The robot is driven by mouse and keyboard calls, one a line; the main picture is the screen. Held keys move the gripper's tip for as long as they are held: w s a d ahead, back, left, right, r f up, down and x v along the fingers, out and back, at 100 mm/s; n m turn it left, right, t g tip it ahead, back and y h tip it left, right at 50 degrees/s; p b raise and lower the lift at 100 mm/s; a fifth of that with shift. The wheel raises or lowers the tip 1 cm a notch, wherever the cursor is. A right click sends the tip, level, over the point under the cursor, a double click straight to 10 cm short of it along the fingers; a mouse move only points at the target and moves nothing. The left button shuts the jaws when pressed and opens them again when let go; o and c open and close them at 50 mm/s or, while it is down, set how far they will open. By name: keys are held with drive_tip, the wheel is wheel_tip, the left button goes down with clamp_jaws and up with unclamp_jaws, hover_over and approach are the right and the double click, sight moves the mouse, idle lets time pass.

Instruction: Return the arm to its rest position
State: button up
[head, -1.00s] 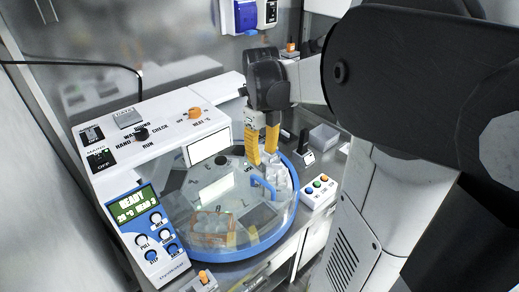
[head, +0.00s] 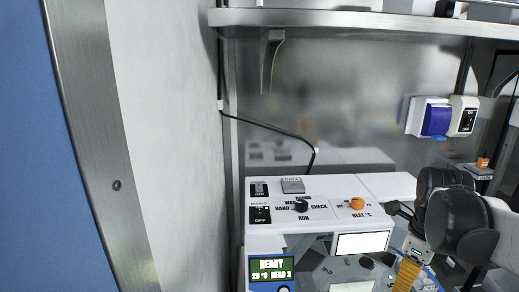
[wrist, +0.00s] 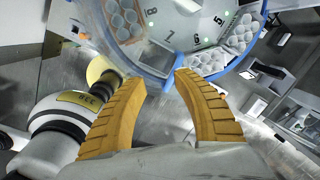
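My gripper (wrist: 162,82) shows in the wrist view with two ribbed yellow fingers. Their tips stand apart with nothing between them, so it is open and empty. In the head view, my arm's dark wrist joint is at the lower right, with a yellow finger (head: 407,274) pointing down in front of the white machine (head: 330,188). The finger's tip is cut off by the lower edge. In the wrist view, the machine's round, numbered top (wrist: 185,22) with its blue rim (wrist: 150,71) lies beyond the fingertips.
The machine's panel has a lit display (head: 271,268) reading READY. A metal shelf (head: 360,20) runs above it along the back wall. A blue-lidded socket (head: 436,120) is on that wall at right. A pale wall panel (head: 165,130) fills the left. Trays of vials (wrist: 236,40) show in the wrist view.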

drive_tip(key=s+a+f+n+t+b, duration=0.2)
drive_tip(key=a+n, duration=0.6)
drive_tip(key=n, duration=0.6)
drive_tip(key=s+a+f+n+t+b, duration=0.3)
drive_tip(key=a+f+n, duration=0.3)
drive_tip(key=n, duration=0.8)
drive_tip(key=a+t+b, duration=0.1)
drive_tip(key=a, duration=0.2)
drive_tip(key=shift+n+y+b, duration=0.3)
drive_tip(key=shift+y+b, duration=0.1)
